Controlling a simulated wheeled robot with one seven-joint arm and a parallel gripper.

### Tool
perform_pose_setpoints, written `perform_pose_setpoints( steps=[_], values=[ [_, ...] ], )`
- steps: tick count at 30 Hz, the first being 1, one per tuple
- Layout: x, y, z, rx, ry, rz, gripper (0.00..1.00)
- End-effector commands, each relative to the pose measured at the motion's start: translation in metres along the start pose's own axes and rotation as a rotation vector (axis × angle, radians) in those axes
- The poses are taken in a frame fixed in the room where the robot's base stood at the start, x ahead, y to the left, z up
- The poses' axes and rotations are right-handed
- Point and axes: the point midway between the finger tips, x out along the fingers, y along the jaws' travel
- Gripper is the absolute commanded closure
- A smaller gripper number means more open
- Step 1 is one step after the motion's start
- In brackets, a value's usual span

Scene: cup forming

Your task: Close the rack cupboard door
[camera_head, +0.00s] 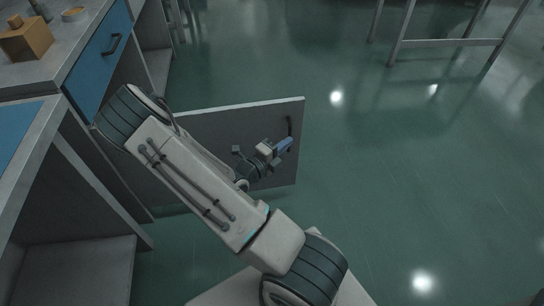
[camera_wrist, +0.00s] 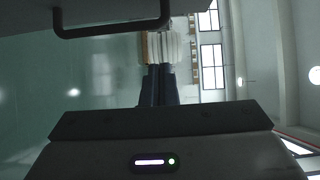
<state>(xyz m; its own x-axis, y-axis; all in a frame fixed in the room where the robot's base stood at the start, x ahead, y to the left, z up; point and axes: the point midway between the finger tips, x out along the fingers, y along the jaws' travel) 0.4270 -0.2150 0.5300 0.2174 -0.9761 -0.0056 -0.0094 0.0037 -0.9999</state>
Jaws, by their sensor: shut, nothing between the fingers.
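The rack cupboard door (camera_head: 225,122) is a grey panel, standing swung out from the cabinet over the green floor. Its dark bar handle (camera_head: 289,126) is near the free edge. In the wrist view the handle (camera_wrist: 112,28) crosses the top left, and part of the door (camera_wrist: 25,14) shows behind it. My gripper (camera_head: 287,144) is in front of the door's visible face, close to the handle. In the wrist view my gripper's fingers (camera_wrist: 158,82) are together and empty, below and right of the handle. I cannot tell whether they touch the door.
The cabinet (camera_head: 60,70) with a blue drawer front (camera_head: 98,60) is on the left. A wooden block (camera_head: 25,38) and a small round dish (camera_head: 73,13) sit on top. A metal-legged table (camera_head: 450,42) stands at the back right. The floor (camera_head: 400,170) right of the door is clear.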

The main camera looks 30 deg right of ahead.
Motion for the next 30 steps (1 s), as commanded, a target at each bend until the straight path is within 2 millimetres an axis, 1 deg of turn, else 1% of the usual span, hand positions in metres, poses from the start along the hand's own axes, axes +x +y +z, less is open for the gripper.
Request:
perform_pose_setpoints(
  steps=[1, 3, 6, 9, 23, 26, 29, 30],
  values=[
    [0.008, 0.003, 0.003, 0.004, 0.001, 0.0, 1.0],
    [0.016, 0.003, 0.013, 0.007, 0.001, 0.0, 1.0],
    [0.023, 0.002, 0.021, 0.005, -0.001, 0.001, 1.0],
    [0.029, 0.001, 0.026, 0.003, 0.0, 0.001, 1.0],
    [0.031, -0.001, 0.03, 0.002, -0.003, 0.0, 1.0],
    [0.033, -0.001, 0.035, 0.002, -0.016, 0.0, 1.0],
    [0.036, -0.002, 0.049, 0.003, -0.048, 0.0, 1.0],
    [0.038, -0.002, 0.057, 0.002, -0.068, 0.0, 1.0]
  ],
)
